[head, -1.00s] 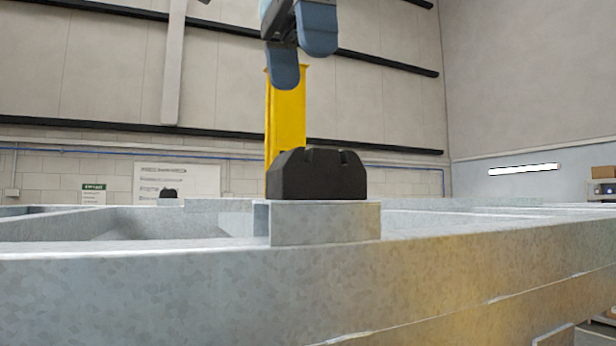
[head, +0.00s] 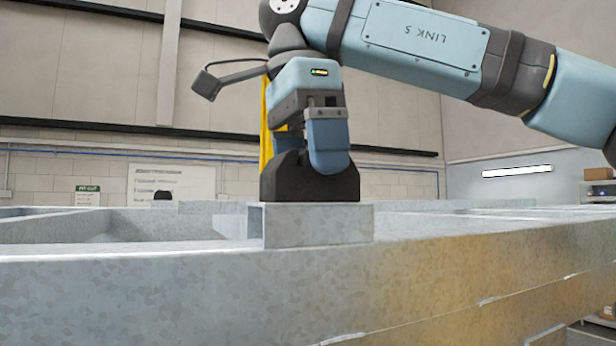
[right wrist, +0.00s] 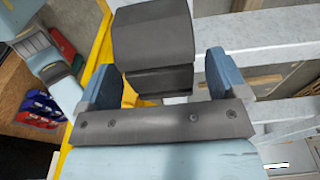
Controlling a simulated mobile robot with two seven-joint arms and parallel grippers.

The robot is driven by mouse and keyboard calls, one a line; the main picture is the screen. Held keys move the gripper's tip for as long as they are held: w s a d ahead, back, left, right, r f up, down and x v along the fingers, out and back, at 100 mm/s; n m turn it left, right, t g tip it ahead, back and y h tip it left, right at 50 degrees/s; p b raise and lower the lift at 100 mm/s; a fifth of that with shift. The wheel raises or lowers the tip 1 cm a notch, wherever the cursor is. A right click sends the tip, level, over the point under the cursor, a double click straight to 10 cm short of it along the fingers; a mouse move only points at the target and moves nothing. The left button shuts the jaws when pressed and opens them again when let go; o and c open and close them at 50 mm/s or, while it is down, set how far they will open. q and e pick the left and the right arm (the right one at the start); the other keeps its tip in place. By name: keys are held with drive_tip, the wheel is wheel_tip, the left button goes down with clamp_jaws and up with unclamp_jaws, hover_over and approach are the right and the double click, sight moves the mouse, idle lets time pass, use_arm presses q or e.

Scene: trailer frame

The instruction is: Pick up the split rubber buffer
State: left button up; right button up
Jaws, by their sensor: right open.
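The black rubber buffer (head: 310,187) sits on a short galvanised bracket (head: 318,226) on the trailer frame. My right gripper (head: 307,150) is over it from above, and its blue fingers overlap the buffer's upper part in the head view. In the right wrist view the dark buffer (right wrist: 155,40) lies between the two spread fingers of my right gripper (right wrist: 161,82), with visible space beside it. The gripper is open. The buffer's top is largely hidden by the gripper in the head view, so its split cannot be seen clearly. My left gripper is not in view.
The galvanised frame rail (head: 180,290) crosses the front. A yellow post (head: 265,130) stands behind the buffer. Another small black buffer (head: 163,195) is farther back at left. Red and blue bins (right wrist: 40,110) show at left in the right wrist view.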

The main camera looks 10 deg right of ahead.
drive_tip(key=shift+w+d+f, duration=0.1)
drive_tip(key=shift+d+f, duration=0.1)
drive_tip(key=shift+f, duration=0.35)
drive_tip(key=shift+w+d+f, duration=0.1)
drive_tip(key=shift+d+f, duration=0.05)
drive_tip(key=shift+f, duration=0.4)
drive_tip(key=shift+s+a, duration=0.15)
drive_tip(key=shift+c, duration=1.3)
drive_tip(key=c, duration=0.9)
